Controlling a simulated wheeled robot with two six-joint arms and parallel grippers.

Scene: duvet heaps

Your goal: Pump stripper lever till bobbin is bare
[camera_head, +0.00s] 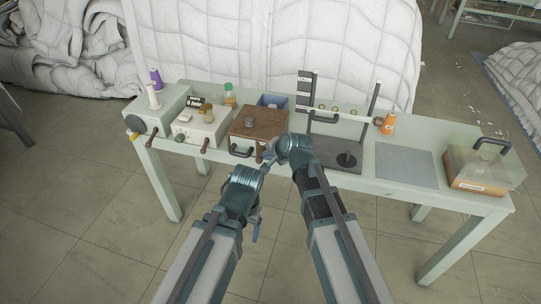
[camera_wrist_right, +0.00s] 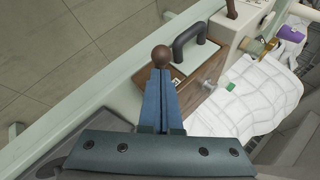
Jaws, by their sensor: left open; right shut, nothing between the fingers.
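A lever with a round brown knob (camera_wrist_right: 162,56) shows just past my right fingertips in the right wrist view. It stands at the front of the brown wooden box (camera_head: 257,122), near a black handle (camera_wrist_right: 189,41). My right gripper (camera_head: 269,154) is shut and empty close to this knob; the right wrist view shows its blue fingers (camera_wrist_right: 160,85) together. I cannot tell whether they touch the knob. My left gripper (camera_head: 254,230) is open, low in front of the table and apart from it. A white spool (camera_head: 153,95) and a purple spool (camera_head: 156,79) stand at the table's left end.
White duvets (camera_head: 340,50) heap behind. The tiled floor in front is clear.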

